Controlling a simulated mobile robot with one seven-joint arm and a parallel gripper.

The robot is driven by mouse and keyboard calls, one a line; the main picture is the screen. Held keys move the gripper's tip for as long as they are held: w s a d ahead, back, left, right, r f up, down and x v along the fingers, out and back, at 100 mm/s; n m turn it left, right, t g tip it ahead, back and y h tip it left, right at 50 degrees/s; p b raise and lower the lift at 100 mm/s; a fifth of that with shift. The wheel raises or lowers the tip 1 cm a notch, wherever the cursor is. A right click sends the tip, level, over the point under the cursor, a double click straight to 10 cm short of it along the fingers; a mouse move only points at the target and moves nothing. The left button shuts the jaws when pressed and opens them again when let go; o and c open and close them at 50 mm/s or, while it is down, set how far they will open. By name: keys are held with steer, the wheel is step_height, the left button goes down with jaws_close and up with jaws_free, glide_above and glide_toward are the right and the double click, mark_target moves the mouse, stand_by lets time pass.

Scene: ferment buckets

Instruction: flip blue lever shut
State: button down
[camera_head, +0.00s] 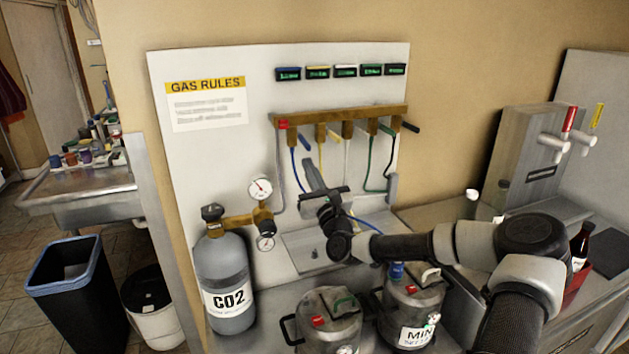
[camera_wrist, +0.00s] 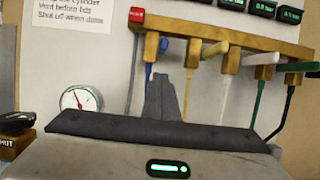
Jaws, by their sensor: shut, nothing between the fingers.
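The blue lever (camera_wrist: 163,45) shows as a small blue piece beside that valve in the wrist view. My gripper (camera_head: 308,164) is shut and empty, its fingers pointing up towards the panel just below the lever. In the wrist view, my gripper (camera_wrist: 163,77) has its fingertips below the blue lever with a gap in the picture; the depth between them is unclear.
A blue hose (camera_wrist: 148,72) hangs just left of my fingers. A CO2 cylinder (camera_head: 224,275) with gauges stands lower left. Metal kegs (camera_head: 330,315) stand below my arm.

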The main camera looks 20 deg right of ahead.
mark_target(303, 141)
steer(key=shift+s+r, duration=0.15)
steer(key=shift+r, duration=0.55)
steer(key=shift+s+r, duration=0.15)
steer(key=shift+r, duration=0.5)
